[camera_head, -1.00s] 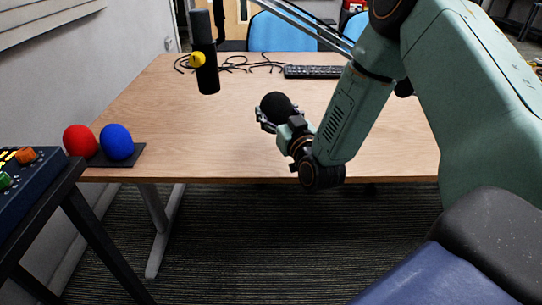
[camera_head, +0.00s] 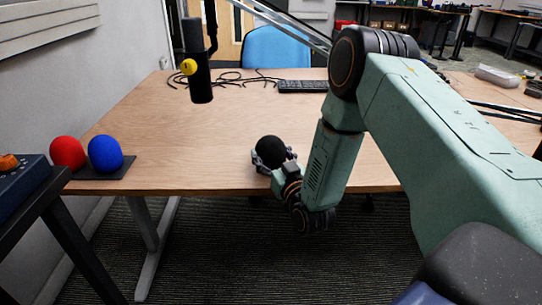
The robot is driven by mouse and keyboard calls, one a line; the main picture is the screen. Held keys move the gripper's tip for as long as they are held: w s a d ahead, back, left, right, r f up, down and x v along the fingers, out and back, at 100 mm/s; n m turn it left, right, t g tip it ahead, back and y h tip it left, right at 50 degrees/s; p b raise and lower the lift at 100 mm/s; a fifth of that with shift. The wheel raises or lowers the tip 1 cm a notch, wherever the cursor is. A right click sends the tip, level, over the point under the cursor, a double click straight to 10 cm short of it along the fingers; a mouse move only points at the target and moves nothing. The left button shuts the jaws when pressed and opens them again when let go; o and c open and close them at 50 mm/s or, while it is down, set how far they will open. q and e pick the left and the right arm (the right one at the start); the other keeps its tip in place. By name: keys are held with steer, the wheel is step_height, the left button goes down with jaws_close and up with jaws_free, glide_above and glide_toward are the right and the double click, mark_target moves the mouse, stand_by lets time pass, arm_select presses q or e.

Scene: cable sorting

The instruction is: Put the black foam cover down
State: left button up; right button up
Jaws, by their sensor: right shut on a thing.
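The black foam cover (camera_head: 270,150) is a round dark ball near the front part of the wooden table. My right gripper (camera_head: 268,160) is shut on it, with the fingers around its lower part. I cannot tell whether the cover touches the tabletop. A red foam cover (camera_head: 67,152) and a blue foam cover (camera_head: 105,154) sit side by side on a flat black stand (camera_head: 120,168) at the table's left front. A black microphone (camera_head: 199,78) with a yellow knob hangs over the back left of the table. My left gripper is out of view.
The wooden table (camera_head: 178,150) is clear between the black stand and my right gripper. A black keyboard (camera_head: 303,86) and tangled black cables (camera_head: 235,78) lie at the back. A side stand with a control box (camera_head: 20,185) is at the left edge.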

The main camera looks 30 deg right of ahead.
steer(key=shift+s, duration=0.15)
steer(key=o, duration=0.6)
steer(key=shift+f, duration=0.15)
steer(key=shift+o, duration=1.1)
